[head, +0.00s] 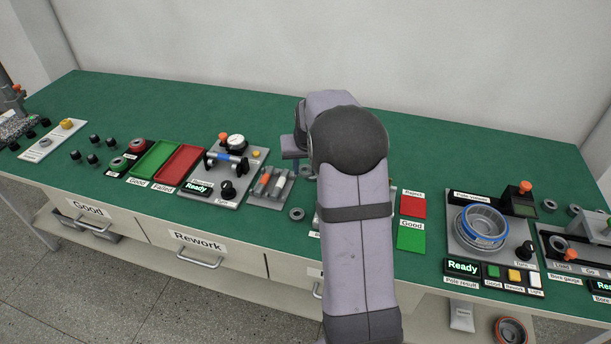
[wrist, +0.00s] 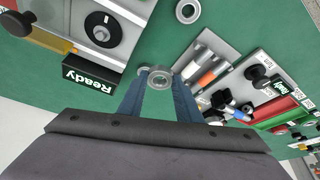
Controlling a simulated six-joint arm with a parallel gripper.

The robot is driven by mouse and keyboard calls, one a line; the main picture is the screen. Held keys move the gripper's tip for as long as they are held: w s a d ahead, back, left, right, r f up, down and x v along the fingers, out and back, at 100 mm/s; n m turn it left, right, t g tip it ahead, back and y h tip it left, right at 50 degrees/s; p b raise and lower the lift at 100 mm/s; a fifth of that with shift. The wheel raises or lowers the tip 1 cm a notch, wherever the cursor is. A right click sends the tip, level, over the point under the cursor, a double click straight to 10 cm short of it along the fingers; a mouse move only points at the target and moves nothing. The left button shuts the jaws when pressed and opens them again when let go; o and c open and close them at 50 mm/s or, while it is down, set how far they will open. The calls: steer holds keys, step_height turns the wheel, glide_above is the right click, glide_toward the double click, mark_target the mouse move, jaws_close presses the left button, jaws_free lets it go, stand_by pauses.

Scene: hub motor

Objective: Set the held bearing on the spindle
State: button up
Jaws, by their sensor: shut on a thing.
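My gripper (wrist: 160,82) is shut on a small grey ring-shaped bearing (wrist: 160,78), held between the blue-grey fingertips in the wrist view. In the head view my arm hides the fingertips and the held bearing. The station with a Ready display (wrist: 91,75) is at the upper left of the wrist view, to the left of the bearing. It carries a round black part with a pale centre (wrist: 101,30); I cannot tell whether this is the spindle. In the head view my arm covers most of this station. The bearing is apart from it.
One loose ring (head: 296,213) lies on the green bench left of my arm; another (head: 307,171) lies farther back, partly hidden. Red (head: 412,206) and green (head: 411,239) pads lie right. The back of the bench is clear.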

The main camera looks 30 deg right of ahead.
steer(key=shift+s+d+r+p, duration=0.15)
steer(key=shift+d+r+p, duration=0.25)
steer(key=shift+r+p, duration=0.15)
steer(key=s+d+p, duration=0.6)
steer(key=d+p, duration=0.2)
steer(key=p, duration=0.3)
steer(key=shift+s+d+r, duration=0.25)
steer(key=shift+s+r, duration=0.05)
steer(key=shift+s, duration=0.1)
steer(key=shift+f, duration=0.1)
steer(key=shift+f+b, duration=1.95)
steer(key=shift+f, duration=0.45)
